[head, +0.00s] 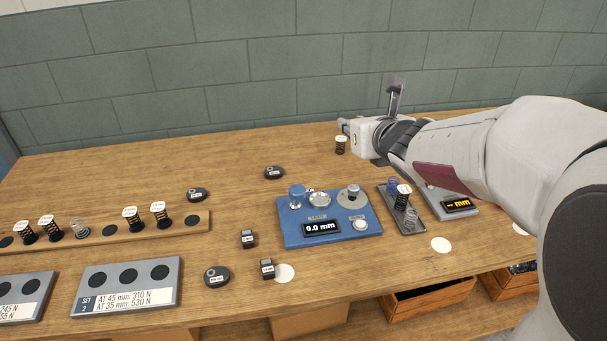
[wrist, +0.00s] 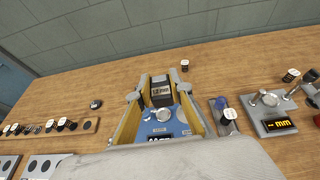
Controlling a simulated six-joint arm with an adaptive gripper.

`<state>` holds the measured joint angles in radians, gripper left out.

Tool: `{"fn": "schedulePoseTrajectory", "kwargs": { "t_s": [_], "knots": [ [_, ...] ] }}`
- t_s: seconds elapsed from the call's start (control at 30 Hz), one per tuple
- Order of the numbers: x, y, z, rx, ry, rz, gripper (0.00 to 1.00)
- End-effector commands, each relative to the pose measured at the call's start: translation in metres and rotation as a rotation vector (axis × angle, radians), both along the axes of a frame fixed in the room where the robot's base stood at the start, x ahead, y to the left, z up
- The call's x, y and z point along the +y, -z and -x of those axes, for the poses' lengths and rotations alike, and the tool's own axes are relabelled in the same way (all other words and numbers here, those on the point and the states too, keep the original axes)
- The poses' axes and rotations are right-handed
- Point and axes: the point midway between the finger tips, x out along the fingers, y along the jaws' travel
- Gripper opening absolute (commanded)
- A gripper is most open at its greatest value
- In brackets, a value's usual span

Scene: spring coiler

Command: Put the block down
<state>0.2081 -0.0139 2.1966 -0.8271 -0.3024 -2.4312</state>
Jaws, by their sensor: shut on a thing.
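My gripper (head: 348,126) is raised above the back right of the table in the head view. In the wrist view, my gripper (wrist: 159,95) has its yellow-padded fingers on either side of a dark block (wrist: 161,90) with a light label, and is shut on it. The label's text is too small to read surely. In the head view I cannot make out the held block. Two similar small dark blocks stand on the table in the head view, one left of the blue device (head: 247,238) and one nearer the front (head: 267,268), beside a white round spot (head: 285,273).
The blue device (head: 290,231) reads 0.0 mm. A tray of springs (head: 421,226) and a grey gauge (head: 457,206) stand to its right. A capped spring (head: 340,145) stands at the back. Black discs lie left. A wooden spring rack (head: 110,231) is far left.

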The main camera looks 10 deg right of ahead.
Motion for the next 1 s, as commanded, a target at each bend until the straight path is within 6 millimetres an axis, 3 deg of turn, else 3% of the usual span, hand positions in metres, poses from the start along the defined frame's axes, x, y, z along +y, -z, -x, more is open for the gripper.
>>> {"fn": "schedulePoseTrajectory", "kwargs": {
  "t_s": [1.0],
  "knots": [
    [0.036,0.138,-0.099,0.001,-0.129,0.001,0.00]
  ]
}}
